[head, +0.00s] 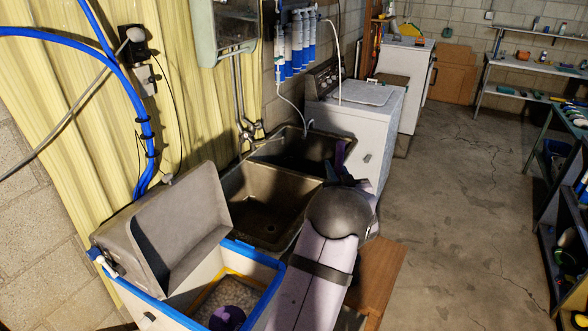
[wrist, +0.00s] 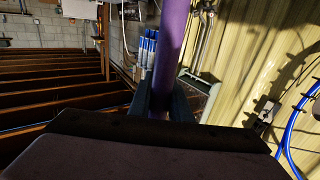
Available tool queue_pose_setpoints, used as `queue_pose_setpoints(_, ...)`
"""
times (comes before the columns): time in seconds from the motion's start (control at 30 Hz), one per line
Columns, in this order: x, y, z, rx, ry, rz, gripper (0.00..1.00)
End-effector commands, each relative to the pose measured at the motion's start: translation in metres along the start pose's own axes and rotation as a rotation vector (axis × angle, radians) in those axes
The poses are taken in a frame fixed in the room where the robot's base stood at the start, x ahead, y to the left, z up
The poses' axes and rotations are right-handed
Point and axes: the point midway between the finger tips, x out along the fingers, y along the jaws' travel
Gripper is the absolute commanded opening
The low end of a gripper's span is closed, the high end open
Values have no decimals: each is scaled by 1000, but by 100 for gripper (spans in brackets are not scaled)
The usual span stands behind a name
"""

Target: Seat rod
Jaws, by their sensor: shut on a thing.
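My gripper (wrist: 161,98) is shut on a purple rod (wrist: 172,48), which runs up out of the top of the wrist view between the dark fingers. In the head view my gripper (head: 346,172) is at the far end of my arm, over the right edge of the sinks, and a short piece of the purple rod (head: 340,152) shows there. The rest of the rod is hidden. The softener tank (head: 268,255), with a blue rim, stands at the bottom left with its grey lid (head: 160,235) raised. A purple round part (head: 228,318) sits inside, beside pale granules, partly cut off.
A double sink (head: 268,205) lies behind the tank. A white washer (head: 365,125) stands beyond it. Blue filter cartridges (head: 297,45) and a grey box (head: 225,35) hang on the wall. A blue hose (head: 140,105) runs down the left.

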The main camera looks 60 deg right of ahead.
Motion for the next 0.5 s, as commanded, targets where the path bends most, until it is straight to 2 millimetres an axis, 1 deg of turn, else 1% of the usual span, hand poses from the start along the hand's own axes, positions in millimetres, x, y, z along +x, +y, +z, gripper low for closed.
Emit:
queue_pose_setpoints(0.03,-2,18,1,1,0,36,0)
queue_pose_setpoints(0.1,-5,39,2,1,-1,77,0)
queue_pose_setpoints(0.2,-9,61,5,2,-3,123,0)
queue_pose_setpoints(0.33,-12,79,6,3,-4,160,0)
queue_pose_setpoints(0.5,-14,87,8,4,-5,177,0)
